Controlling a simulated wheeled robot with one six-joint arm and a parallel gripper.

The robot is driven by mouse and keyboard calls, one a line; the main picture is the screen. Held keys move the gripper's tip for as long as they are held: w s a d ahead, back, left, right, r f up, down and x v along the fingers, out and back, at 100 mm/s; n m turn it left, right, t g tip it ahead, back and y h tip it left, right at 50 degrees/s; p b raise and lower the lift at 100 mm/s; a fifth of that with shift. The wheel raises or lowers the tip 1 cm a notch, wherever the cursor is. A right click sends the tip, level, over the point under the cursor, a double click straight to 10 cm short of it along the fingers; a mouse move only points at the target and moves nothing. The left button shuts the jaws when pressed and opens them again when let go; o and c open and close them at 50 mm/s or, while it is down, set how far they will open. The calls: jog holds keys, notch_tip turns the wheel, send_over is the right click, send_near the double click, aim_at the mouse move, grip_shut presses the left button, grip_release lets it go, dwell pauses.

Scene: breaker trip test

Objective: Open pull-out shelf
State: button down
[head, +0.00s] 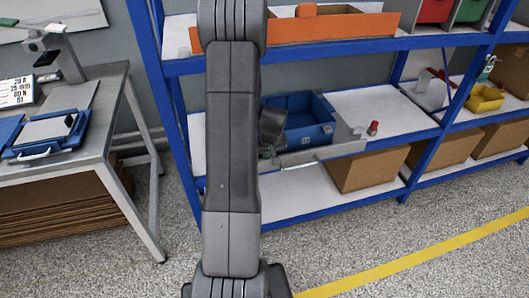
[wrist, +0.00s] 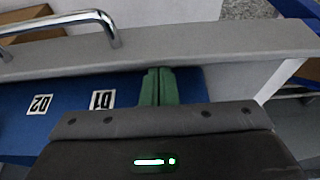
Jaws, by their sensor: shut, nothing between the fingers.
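The pull-out shelf is a grey tray on the middle level of the blue rack. Its grey front panel (head: 325,153) shows in the head view, partly hidden by my arm. In the wrist view the front panel (wrist: 215,45) runs across the picture, with a chrome bar handle (wrist: 65,18) on its far side at upper left. My gripper (wrist: 158,72) has its green fingers together and empty. Their tips lie at the panel's inner edge, right of the handle; I cannot tell whether they touch it. A blue bin (head: 305,119) stands on the shelf, its labels D1 and D2 upside down in the wrist view.
A small red-topped object (head: 373,128) stands on the white board right of the bin. Cardboard boxes (head: 367,171) sit on the level below. An orange bin (head: 330,27) is above. A steel table (head: 105,105) stands at left. The floor in front is clear, with a yellow line (head: 430,252).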

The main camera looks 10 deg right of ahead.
jog(key=s+b, duration=1)
jog(key=s, duration=1.5)
jog(key=shift+d, duration=0.4)
